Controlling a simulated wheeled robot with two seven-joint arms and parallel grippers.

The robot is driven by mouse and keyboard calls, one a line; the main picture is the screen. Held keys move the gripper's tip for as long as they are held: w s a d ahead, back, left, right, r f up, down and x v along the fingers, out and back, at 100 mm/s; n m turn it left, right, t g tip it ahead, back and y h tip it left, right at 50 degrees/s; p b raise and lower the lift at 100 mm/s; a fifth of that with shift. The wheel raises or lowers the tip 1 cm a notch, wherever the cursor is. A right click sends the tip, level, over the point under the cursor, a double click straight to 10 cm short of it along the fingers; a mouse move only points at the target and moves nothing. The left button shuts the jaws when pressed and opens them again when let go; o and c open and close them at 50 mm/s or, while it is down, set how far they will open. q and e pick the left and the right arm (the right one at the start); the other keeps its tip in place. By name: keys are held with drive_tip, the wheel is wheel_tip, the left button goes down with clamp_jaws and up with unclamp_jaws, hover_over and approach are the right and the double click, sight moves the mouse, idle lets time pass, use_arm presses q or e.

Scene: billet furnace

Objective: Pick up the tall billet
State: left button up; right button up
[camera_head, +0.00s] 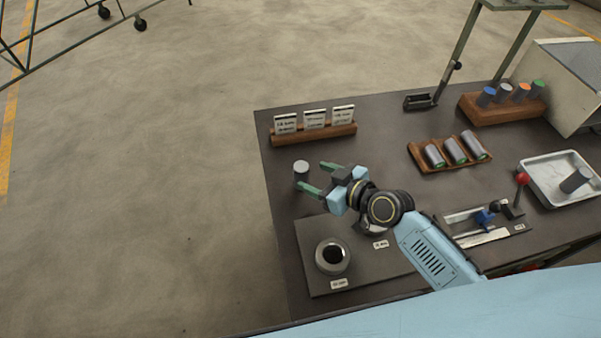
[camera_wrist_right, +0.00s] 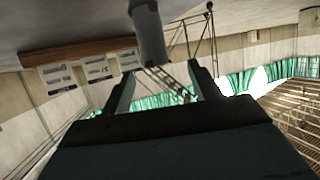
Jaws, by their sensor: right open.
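A plain grey cylinder, which looks like the tall billet (camera_head: 301,168), stands upright on the dark table near its left edge. My right gripper (camera_head: 318,177) is open, its two green fingers pointing left toward this billet. The billet is just beyond the fingertips, around the mouth of the jaws. In the right wrist view the picture is upside down, and the billet (camera_wrist_right: 149,34) shows ahead between the two fingers (camera_wrist_right: 161,77). No contact can be made out. My left gripper is not in view.
A wooden card holder (camera_head: 314,134) stands behind the billet. A dark plate (camera_head: 309,248) with a ring (camera_head: 333,256) lies in front. To the right are a wooden tray (camera_head: 421,159) of lying billets, a coloured-top rack (camera_head: 481,115) and a metal tray (camera_head: 549,170).

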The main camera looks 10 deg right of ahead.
sight(308, 172)
drive_tip(key=shift+w+a+f, duration=0.25)
drive_tip(key=shift+w+a, duration=0.1)
drive_tip(key=shift+w, duration=0.15)
drive_tip(key=shift+x, duration=0.75)
drive_tip(key=w+f, duration=0.1)
drive_tip(key=w+a, duration=0.1)
drive_tip(key=shift+w+f, duration=0.4)
drive_tip(key=shift+w+a+f+b, duration=0.15)
drive_tip(key=shift+w+a+b, duration=0.05)
drive_tip(key=shift+w+b, duration=0.1)
drive_tip(key=shift+a, duration=0.1)
clamp_jaws()
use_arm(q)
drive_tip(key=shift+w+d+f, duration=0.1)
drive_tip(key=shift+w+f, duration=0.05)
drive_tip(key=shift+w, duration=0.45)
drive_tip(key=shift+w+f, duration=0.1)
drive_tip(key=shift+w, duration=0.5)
use_arm(e)
drive_tip(key=shift+w, duration=0.1)
